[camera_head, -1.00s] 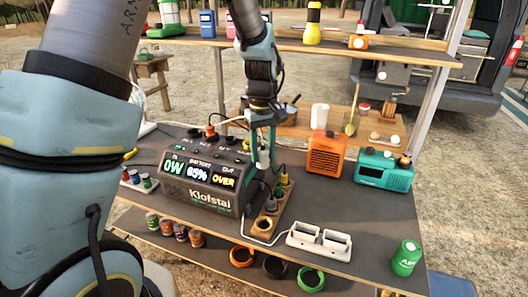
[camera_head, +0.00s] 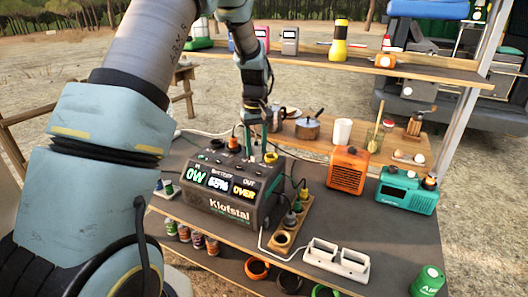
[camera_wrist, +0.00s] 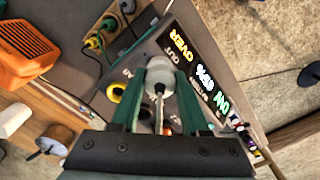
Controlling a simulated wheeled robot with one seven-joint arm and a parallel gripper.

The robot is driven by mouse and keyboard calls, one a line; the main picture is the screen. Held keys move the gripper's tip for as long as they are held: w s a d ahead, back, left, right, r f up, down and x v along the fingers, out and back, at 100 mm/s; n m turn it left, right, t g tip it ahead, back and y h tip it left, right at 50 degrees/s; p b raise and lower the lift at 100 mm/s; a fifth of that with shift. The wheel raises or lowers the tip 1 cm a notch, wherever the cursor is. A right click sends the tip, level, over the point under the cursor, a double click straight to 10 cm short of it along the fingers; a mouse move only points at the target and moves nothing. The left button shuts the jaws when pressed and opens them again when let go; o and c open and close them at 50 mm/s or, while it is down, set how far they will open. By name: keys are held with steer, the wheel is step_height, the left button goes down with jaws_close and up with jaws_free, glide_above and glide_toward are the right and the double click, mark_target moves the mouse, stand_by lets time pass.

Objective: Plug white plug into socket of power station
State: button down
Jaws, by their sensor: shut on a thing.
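The power station (camera_head: 222,205), a dark box with a lit display, stands on the grey bench; it also shows in the wrist view (camera_wrist: 185,62). Its top carries several round sockets. An orange plug (camera_head: 233,144) stands at its back, and a yellow ring (camera_head: 270,157) sits at the top's right end. My gripper (camera_head: 252,148) is over the right back part of the top. In the wrist view my gripper (camera_wrist: 160,88) is shut on the white plug (camera_wrist: 160,72), whose cable runs back between the fingers. The plug's front end and the socket beneath are hidden, so contact cannot be told.
A wooden power strip (camera_head: 290,228) with plugs stands right of the station. A white double socket (camera_head: 336,258), an orange radio (camera_head: 347,170) and a teal radio (camera_head: 406,190) are further right. A wooden shelf (camera_head: 400,70) spans above the bench.

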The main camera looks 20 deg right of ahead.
steer(key=w+a, duration=0.5)
steer(key=w, duration=0.8)
steer(key=w+a, duration=0.4)
steer(key=w, duration=0.9)
steer(key=shift+w+a, duration=0.35)
steer(key=shift+f+b, duration=0.5)
steer(key=shift+f, duration=1.4)
steer(key=shift+p, duration=0.45)
